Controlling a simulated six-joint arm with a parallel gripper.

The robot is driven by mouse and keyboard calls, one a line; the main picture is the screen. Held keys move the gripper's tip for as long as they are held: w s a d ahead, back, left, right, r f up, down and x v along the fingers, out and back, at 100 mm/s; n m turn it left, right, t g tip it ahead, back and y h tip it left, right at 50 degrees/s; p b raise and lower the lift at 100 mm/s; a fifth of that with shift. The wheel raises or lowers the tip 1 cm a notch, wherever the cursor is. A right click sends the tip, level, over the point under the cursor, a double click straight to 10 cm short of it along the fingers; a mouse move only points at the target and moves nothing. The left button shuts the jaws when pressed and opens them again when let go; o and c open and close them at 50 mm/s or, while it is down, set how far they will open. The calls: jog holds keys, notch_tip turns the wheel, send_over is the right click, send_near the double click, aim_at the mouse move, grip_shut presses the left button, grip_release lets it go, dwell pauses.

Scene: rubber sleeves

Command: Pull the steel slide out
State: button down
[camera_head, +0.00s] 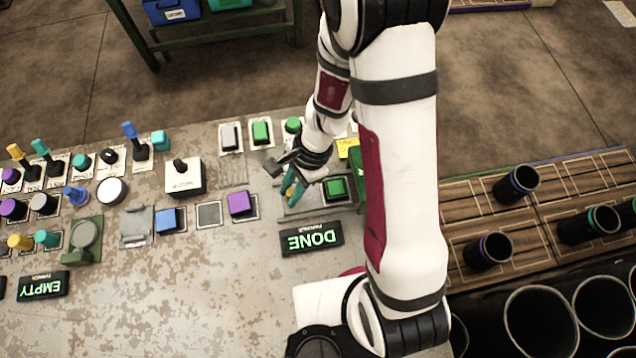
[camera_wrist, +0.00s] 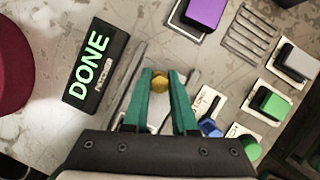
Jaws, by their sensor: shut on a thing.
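My gripper (camera_head: 291,191) reaches down onto a grey metal fixture (camera_head: 301,208) at the right end of the panel. In the wrist view, its two green fingers (camera_wrist: 160,88) are closed on a round gold knob (camera_wrist: 160,82). Steel rails (camera_wrist: 128,88) run beside the fingers, so the knob appears to belong to the steel slide. How far the slide stands out cannot be told, as the fingers and arm cover much of it. A sign (camera_head: 312,239) beside the fixture is lit green and reads DONE; it also shows in the wrist view (camera_wrist: 96,66).
A green button (camera_head: 335,188) sits right of the gripper, and a purple button (camera_head: 240,203) left. In the wrist view, a blue knob (camera_wrist: 210,127) is close to the right finger. Several buttons and levers fill the panel's left. Dark tubes (camera_head: 487,251) stand at the right.

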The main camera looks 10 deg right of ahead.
jog(key=shift+a, duration=1.5)
jog(key=c, duration=0.7)
grip_release()
jog(key=shift+d+r, duration=0.1)
jog(key=v, duration=1.5)
jog(key=shift+r, duration=0.3)
